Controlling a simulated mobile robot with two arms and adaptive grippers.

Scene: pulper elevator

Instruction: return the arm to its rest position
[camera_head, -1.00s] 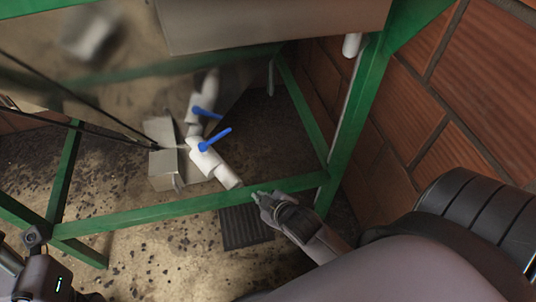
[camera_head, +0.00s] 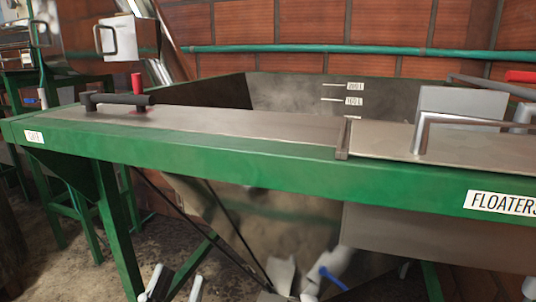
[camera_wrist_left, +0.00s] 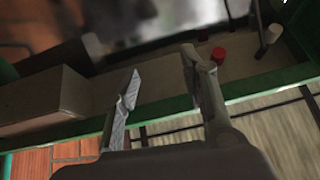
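My left gripper (camera_head: 174,286) shows at the bottom edge of the head view as two grey fingertips held apart. In the left wrist view my left gripper (camera_wrist_left: 158,72) is open, with nothing between its two fingers. It is apart from the green-framed metal tank (camera_head: 240,155) behind it. At the bottom right corner of the head view a small pale tip shows, perhaps my right gripper (camera_head: 530,289); most of it is cut off. Both arms are largely out of the head view.
A blue-handled valve (camera_head: 333,278) is under the tank frame. A black handle (camera_head: 117,100) and a red knob (camera_head: 137,82) are on the left tank top. The FLOATERS label (camera_head: 500,202) is at right. A brick wall (camera_head: 400,35) stands behind. Floor shows at lower left.

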